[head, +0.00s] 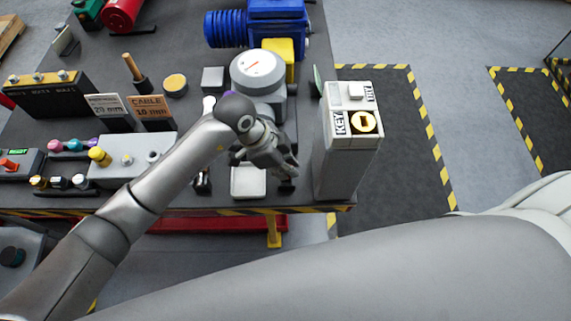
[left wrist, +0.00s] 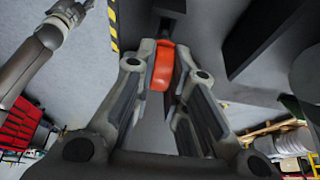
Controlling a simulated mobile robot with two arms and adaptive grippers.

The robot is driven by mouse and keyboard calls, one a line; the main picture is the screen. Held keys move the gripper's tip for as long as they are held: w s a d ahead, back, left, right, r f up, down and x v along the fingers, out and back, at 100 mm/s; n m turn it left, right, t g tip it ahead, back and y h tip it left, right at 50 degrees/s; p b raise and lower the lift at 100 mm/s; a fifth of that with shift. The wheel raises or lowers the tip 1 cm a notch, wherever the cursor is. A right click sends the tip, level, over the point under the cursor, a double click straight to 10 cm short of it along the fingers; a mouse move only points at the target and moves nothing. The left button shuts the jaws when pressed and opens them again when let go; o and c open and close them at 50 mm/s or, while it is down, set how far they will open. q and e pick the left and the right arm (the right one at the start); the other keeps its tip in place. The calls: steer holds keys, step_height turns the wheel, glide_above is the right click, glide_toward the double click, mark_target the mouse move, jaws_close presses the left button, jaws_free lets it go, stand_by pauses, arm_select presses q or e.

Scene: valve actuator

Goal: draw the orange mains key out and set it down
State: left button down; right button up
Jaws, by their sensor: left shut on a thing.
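The orange key (left wrist: 162,68) shows in the left wrist view between the fingertips of my left gripper (head: 287,168). The gripper is shut on it. In the head view the key is hidden by the gripper, which is over the table's front edge, beside a white tray (head: 240,183). A dark part (left wrist: 172,25) lies just past the key in the left wrist view; I cannot tell whether the key touches it. My other arm's end (left wrist: 65,20) shows small at the upper left of the left wrist view; its jaws are unclear.
A grey post (head: 345,165) marked KEY, with a yellow slotted disc (head: 370,121), stands right of my left gripper. A gauge-topped grey actuator (head: 257,66) stands behind it. Card-marked blocks and coloured knobs crowd the table's left. The white tray looks empty.

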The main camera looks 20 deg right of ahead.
arm_select(q)
steer(key=shift+f+b, duration=0.8)
steer(key=shift+f, duration=0.85)
steer(key=c, duration=1.4)
jaws_free()
steer(key=shift+o, duration=0.2)
steer(key=v, duration=1.2)
